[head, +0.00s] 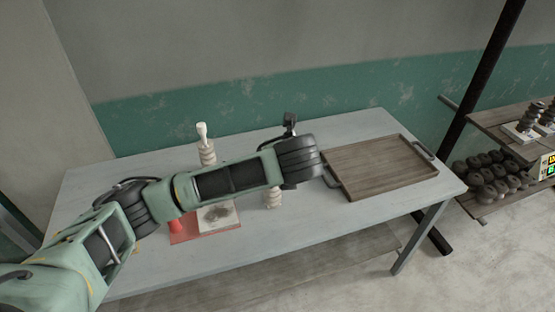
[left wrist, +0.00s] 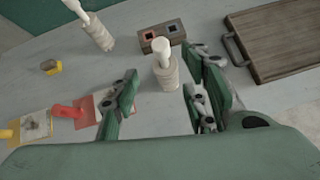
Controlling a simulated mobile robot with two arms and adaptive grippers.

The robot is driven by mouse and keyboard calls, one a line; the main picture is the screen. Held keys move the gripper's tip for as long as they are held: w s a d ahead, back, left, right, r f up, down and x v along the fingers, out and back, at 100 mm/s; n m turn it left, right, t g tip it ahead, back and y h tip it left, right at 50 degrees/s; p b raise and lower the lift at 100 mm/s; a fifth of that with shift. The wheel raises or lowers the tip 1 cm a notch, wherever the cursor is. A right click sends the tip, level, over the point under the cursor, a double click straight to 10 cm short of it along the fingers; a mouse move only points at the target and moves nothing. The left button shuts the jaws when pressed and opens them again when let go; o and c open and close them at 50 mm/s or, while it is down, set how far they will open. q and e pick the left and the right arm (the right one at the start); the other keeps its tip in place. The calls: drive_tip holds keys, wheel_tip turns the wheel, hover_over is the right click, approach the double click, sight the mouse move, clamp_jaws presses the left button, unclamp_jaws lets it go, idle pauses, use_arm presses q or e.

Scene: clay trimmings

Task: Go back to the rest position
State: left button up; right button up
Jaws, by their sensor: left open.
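My left gripper (left wrist: 163,72) is open in the left wrist view, one finger on each side of a pale, round-topped bottle-like piece (left wrist: 165,75). From this view I cannot tell whether the fingers touch it; no grip shows. In the head view my left arm reaches over the table and its wrist hides the fingers. The lower part of a pale piece (head: 272,197) shows below the arm there. A second pale piece with a white top (head: 207,150) stands farther back left; it also shows in the left wrist view (left wrist: 97,32). My right gripper is not in view.
A wooden tray (head: 380,170) with dark handles lies on the table's right. A shelf (head: 505,140) with dark round pieces stands right.

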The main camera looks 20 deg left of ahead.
use_arm(q)
drive_tip(key=s+d+f+n+g+h, duration=0.3)
drive_tip(key=s+d+f+n+h, duration=0.25)
drive_tip(key=s+f+n, duration=0.75)
drive_tip(key=s+a+f+n+g, duration=0.1)
drive_tip(key=s+a+f+n, duration=0.15)
drive_tip(key=s+n, duration=0.35)
drive_tip(key=s+a+f+n+y, duration=0.1)
drive_tip(key=s+a+f+n, duration=0.1)
drive_tip(key=s+a+n, duration=0.4)
drive_tip(key=s+a+f+n+g, duration=0.15)
drive_tip(key=s+n, duration=0.25)
drive_tip(key=s, duration=0.4)
wheel_tip(320, 180, down, 28)
drive_tip(key=s+b, duration=0.2)
drive_tip(key=s+a+f+g+b, duration=0.1)
drive_tip(key=s+a+f+g, duration=0.1)
drive_tip(key=s+f, duration=1.5)
drive_tip(key=shift+a+f, duration=0.35)
drive_tip(key=shift+a, duration=0.25)
